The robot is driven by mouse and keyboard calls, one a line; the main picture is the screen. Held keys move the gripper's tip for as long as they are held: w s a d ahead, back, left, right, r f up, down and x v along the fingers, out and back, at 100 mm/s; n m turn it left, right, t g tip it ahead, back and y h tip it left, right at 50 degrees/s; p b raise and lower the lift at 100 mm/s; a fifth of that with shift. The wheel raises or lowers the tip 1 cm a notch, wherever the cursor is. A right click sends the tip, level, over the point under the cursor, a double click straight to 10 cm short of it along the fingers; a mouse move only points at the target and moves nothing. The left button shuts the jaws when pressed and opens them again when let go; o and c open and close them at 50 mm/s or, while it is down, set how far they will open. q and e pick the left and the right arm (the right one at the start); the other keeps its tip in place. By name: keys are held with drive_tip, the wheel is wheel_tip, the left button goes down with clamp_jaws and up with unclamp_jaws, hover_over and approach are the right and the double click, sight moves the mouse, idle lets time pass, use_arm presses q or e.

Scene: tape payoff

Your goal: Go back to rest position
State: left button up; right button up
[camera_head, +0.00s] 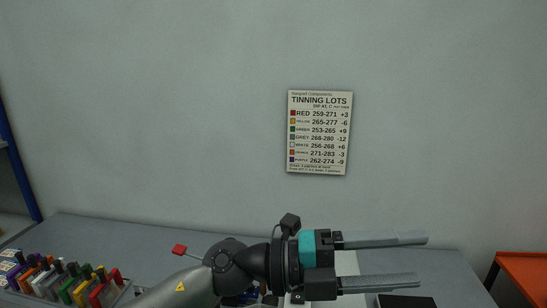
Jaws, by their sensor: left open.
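My left gripper (405,261) reaches in from the lower left and points right, above the grey bench (130,231). Its two long grey fingers are parallel and wide apart, with nothing between them. It has a teal band behind the fingers. My left wrist hides part of the bench behind and below it. My right gripper does not show.
A rack of coloured pieces (66,286) stands at the lower left. A red-tipped item (179,250) is beside my arm. A black box (405,301) sits below the fingers. An orange table (524,276) is at right. A "TINNING LOTS" sign (320,132) hangs on the wall.

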use_arm(q)
drive_tip(key=w+a+r+n+t+y, duration=0.1)
drive_tip(key=w+a+n+t+y, duration=0.35)
drive_tip(key=n+t, duration=0.6)
drive_tip(key=w+a+r+n+t+y, duration=0.1)
drive_tip(key=w+a+n+t, duration=0.55)
drive_tip(key=n+t, duration=0.35)
drive_tip(key=s+a+f+n+g+y, duration=0.2)
drive_tip(key=a+f+n+g+y, duration=0.2)
drive_tip(key=a+f+n+y, duration=1.1)
drive_tip(key=s+a+f+g+h, duration=0.1)
drive_tip(key=s+a+f+g, duration=0.2)
drive_tip(key=s+f+g, duration=0.55)
drive_tip(key=s+a+f+g+h, duration=0.1)
drive_tip(key=s+a+f+g, duration=0.15)
drive_tip(key=s+f, duration=1)
wheel_tip(320, 180, down, 24)
drive_tip(key=s+m+g+b, duration=0.1)
drive_tip(key=s+g+b, duration=0.1)
drive_tip(key=b, duration=0.3)
drive_tip(key=s+a+f+b, duration=0.1)
drive_tip(key=s+f+b, duration=0.1)
drive_tip(key=s+f, duration=0.6)
drive_tip(key=s+a+f+g+b, duration=0.1)
drive_tip(key=s+f+b, duration=0.2)
drive_tip(key=s+f, duration=0.5)
wheel_tip(320, 180, down, 4)
drive_tip(key=shift+s+a+f+y, duration=0.25)
drive_tip(key=shift+y, duration=0.1)
